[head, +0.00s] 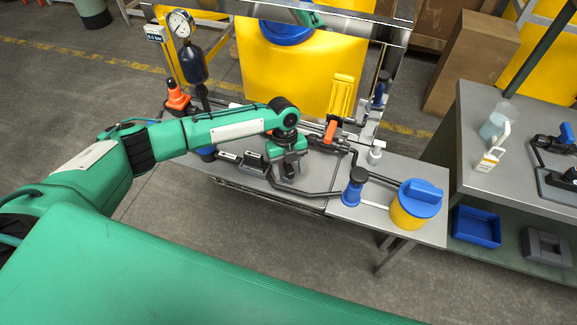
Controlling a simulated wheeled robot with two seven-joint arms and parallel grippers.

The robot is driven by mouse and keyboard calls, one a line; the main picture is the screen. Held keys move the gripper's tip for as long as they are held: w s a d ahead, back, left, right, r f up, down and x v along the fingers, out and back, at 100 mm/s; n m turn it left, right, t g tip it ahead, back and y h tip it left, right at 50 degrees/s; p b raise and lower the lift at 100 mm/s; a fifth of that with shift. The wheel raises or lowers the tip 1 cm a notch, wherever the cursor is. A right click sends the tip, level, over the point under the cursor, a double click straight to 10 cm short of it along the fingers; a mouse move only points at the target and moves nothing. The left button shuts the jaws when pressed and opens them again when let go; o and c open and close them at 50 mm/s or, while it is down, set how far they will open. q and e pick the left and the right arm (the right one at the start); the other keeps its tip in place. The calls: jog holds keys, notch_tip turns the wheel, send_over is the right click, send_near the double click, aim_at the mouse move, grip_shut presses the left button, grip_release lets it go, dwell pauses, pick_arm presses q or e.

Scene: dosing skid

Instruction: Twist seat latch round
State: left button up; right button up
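My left arm reaches in from the left, and its gripper (289,174) points down over the skid's grey top (375,212). The fingers are dark and small, so I cannot tell whether they are open or shut or touch anything. No part is plainly recognisable as the seat latch; it may be hidden by the gripper. An orange lever (330,131) sits on the pipework just right of the gripper, below an upright yellow handle (341,95). A blue valve body with a black knob (353,188) stands further right. My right gripper is not in view.
A yellow pot with a blue lid (417,203) stands at the skid's right end. A gauge (181,24) and an orange-and-black fitting (176,96) stand at the left. A shiny panel rises behind.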

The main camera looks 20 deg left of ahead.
pick_arm(q)
jog(key=shift+r, duration=0.15)
jog(key=p+v, duration=0.3)
jog(key=v, duration=0.1)
jog(key=s+d+p+v, duration=0.1)
jog(key=p+v, duration=0.1)
jog(key=shift+s+a+r+p, duration=0.1)
jog(key=shift+r+p, duration=0.25)
jog(key=shift+r, duration=0.15)
